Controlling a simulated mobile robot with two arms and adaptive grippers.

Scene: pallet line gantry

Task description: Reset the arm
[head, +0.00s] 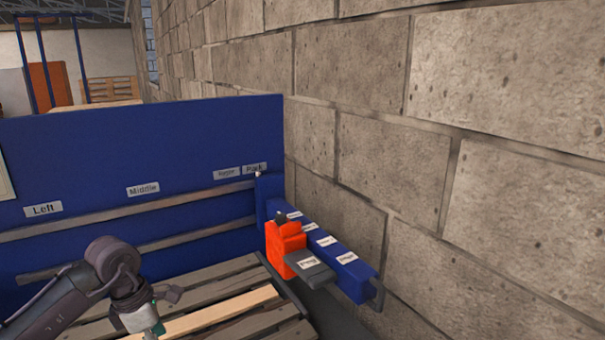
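A blue beam (350,276) juts out from the right end of the blue panel, along the brick wall. Small white labels lie along its top, too small to read surely. An orange-red block (284,246) with a dark knob on top sits against the beam's left side. A dark grey labelled plate (309,271) sticks out beside the block. My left gripper (158,314) is at the lower left, over the wooden slats and apart from the beam and block. Its fingers are small and partly cut off by the bottom edge. My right gripper is out of view.
A tall blue panel (90,150) carries labels reading "Left" (43,209) and "Middle" (143,189), plus two smaller ones at right. A wooden pallet (215,312) lies below. A brick wall (450,150) closes off the right side. A dark loop (377,295) is at the beam's near end.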

